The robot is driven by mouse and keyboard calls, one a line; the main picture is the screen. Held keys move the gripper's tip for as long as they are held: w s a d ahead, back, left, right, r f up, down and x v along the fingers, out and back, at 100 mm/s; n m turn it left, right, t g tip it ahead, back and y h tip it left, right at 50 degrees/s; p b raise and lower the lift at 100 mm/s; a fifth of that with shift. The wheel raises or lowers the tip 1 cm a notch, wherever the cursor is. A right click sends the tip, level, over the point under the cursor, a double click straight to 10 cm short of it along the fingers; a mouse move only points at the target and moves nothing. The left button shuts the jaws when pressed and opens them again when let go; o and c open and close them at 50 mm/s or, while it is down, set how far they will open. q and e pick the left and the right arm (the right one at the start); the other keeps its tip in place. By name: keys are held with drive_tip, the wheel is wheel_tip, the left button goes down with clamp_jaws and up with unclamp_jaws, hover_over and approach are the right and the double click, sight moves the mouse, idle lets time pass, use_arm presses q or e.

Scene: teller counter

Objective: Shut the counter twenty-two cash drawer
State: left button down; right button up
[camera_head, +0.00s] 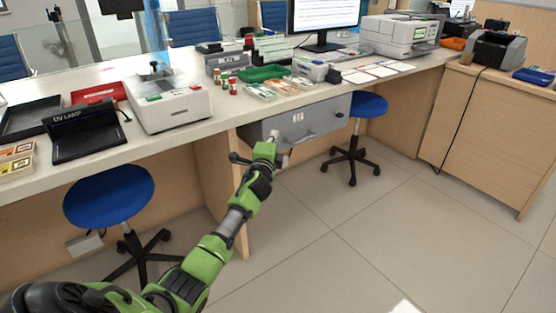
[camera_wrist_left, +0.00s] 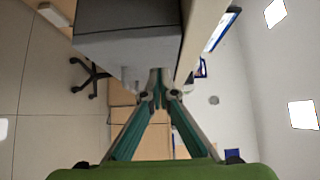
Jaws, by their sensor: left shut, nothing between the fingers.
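The grey cash drawer (camera_head: 325,114) is under the counter, below the green tray, and juts out past the counter's front edge. Its front carries a small pale label, a handle (camera_head: 311,136) and a lock. My left gripper (camera_head: 275,137) is shut and empty, with its tips at the left part of the drawer front. In the left wrist view the closed fingertips (camera_wrist_left: 158,76) are close to the grey drawer (camera_wrist_left: 125,45); I cannot tell whether they touch it. My right gripper is not in view.
The white counter (camera_head: 227,124) holds a cash machine (camera_head: 168,103), a green tray (camera_head: 262,73), banknote bundles and a monitor. Blue stools stand left (camera_head: 108,193) and right (camera_head: 368,105) of the drawer. The tiled floor in front is clear.

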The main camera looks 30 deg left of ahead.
use_arm(q)
drive_tip(key=p+v, duration=0.2)
drive_tip(key=v, duration=0.7)
drive_tip(key=shift+s+d, duration=0.2)
drive_tip(key=shift+s, duration=0.15)
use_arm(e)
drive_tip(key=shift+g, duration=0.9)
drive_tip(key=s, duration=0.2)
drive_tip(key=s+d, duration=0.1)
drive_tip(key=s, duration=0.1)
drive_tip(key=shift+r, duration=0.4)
